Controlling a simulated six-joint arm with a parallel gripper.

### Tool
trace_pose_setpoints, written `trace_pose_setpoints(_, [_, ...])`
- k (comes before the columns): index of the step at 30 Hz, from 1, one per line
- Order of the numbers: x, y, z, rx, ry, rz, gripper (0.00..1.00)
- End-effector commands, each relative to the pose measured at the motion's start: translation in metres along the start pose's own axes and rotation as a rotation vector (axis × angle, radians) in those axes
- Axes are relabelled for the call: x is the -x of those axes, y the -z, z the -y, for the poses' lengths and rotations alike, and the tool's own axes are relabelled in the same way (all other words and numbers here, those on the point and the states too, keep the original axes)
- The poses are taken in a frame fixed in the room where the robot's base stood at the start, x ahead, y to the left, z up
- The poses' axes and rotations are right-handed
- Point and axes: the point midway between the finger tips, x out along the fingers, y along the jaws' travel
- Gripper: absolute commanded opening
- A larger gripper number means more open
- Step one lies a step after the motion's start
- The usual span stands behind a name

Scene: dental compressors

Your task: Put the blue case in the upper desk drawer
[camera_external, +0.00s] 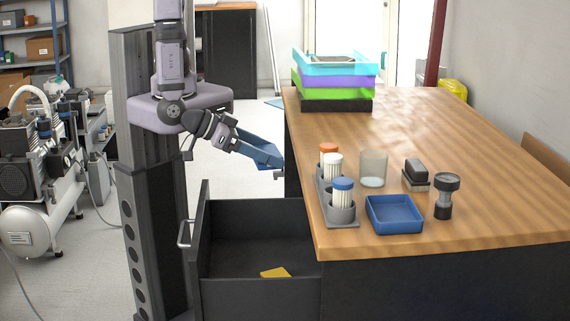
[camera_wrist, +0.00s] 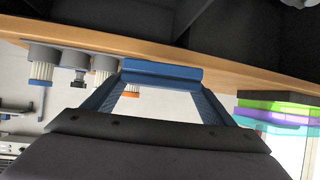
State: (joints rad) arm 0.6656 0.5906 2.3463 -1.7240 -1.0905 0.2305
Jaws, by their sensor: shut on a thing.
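My gripper (camera_external: 233,141) is shut on the blue case (camera_external: 258,149), holding it in the air above the open drawer, left of the desk's edge. In the wrist view the blue case (camera_wrist: 160,74) shows as a blue bar beyond my gripper, with slanted blue strips on both sides; I cannot tell whether those are case or fingers. The dark drawer (camera_external: 255,299) is pulled out to the left, its handle on the far left side. A yellow item (camera_external: 275,272) lies inside it.
A compressor (camera_external: 40,190) stands at left. The drawer is mostly empty.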

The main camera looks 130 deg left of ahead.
Motion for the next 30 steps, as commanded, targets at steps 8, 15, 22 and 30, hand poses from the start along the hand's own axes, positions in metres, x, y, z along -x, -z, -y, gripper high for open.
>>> trace_pose_setpoints(8, [0.032,0.058,0.000,0.008,-0.003,0.000,0.51])
trace_pose_setpoints(15, [0.053,0.096,-0.001,0.007,-0.002,0.000,0.51])
trace_pose_setpoints(22, [0.027,0.120,-0.013,-0.005,-0.008,-0.001,0.51])
trace_pose_setpoints(30, [-0.034,0.160,-0.029,-0.022,-0.042,-0.001,0.51])
